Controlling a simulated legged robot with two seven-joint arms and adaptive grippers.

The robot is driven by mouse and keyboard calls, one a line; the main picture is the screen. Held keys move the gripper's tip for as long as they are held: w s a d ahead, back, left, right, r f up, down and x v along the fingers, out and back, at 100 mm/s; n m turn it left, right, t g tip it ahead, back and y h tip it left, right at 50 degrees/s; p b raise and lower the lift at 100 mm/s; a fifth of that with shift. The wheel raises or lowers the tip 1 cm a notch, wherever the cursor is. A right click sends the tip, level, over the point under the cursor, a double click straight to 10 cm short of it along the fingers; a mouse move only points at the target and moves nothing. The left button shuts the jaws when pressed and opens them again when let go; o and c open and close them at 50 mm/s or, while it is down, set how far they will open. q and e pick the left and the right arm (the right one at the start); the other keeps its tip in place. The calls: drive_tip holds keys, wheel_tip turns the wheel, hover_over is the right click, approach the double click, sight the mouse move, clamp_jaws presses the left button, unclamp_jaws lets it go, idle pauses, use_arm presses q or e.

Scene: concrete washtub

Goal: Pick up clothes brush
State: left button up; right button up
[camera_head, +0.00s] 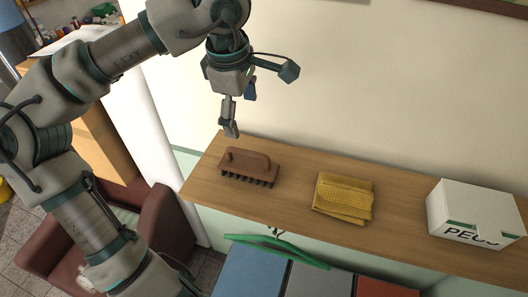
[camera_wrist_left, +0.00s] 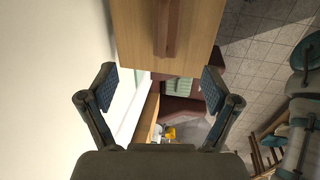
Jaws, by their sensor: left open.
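The clothes brush (camera_head: 250,163) has a brown body and dark bristles. It lies bristles down near the left end of a wooden shelf (camera_head: 295,214). My left gripper (camera_head: 252,112) is above and just behind the brush in the head view, apart from it, with its fingers spread and nothing between them. In the left wrist view the brush (camera_wrist_left: 167,28) shows at the top centre on the shelf, beyond the two open fingers (camera_wrist_left: 158,85). My right gripper does not show in either view.
A folded yellow cloth (camera_head: 343,197) lies right of the brush, and a white box (camera_head: 474,214) stands farther right. A pale wall rises behind the shelf. Below hang a green hanger (camera_head: 280,250) and coloured panels. A brown armchair (camera_head: 165,222) stands lower left.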

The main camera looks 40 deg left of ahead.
use_arm(q)
wheel_tip(320, 180, down, 4)
drive_tip(key=s, duration=0.2)
hover_over(251, 165)
drive_tip(key=f, duration=0.7)
drive_tip(key=shift+s+a+f+p, duration=0.25)
drive_tip(key=shift+s+p, duration=0.05)
drive_tip(key=shift+p, duration=0.1)
drive_tip(key=shift+s+f, duration=0.1)
drive_tip(key=shift+f, duration=0.15)
drive_tip(key=f, duration=0.1)
drive_tip(key=f+p, duration=0.1)
drive_tip(key=f, duration=0.2)
drive_tip(key=shift+w+d+f+p, duration=0.1)
drive_tip(key=shift+w+d+p, duration=0.1)
drive_tip(key=shift+d+p, duration=0.1)
drive_tip(key=shift+w+a+f, duration=0.1)
drive_tip(key=shift+w+f, duration=0.15)
drive_tip(key=shift+f, duration=0.1)
drive_tip(key=shift+s+r, duration=0.1)
drive_tip(key=shift+s, duration=0.05)
drive_tip(key=c, duration=1.3)
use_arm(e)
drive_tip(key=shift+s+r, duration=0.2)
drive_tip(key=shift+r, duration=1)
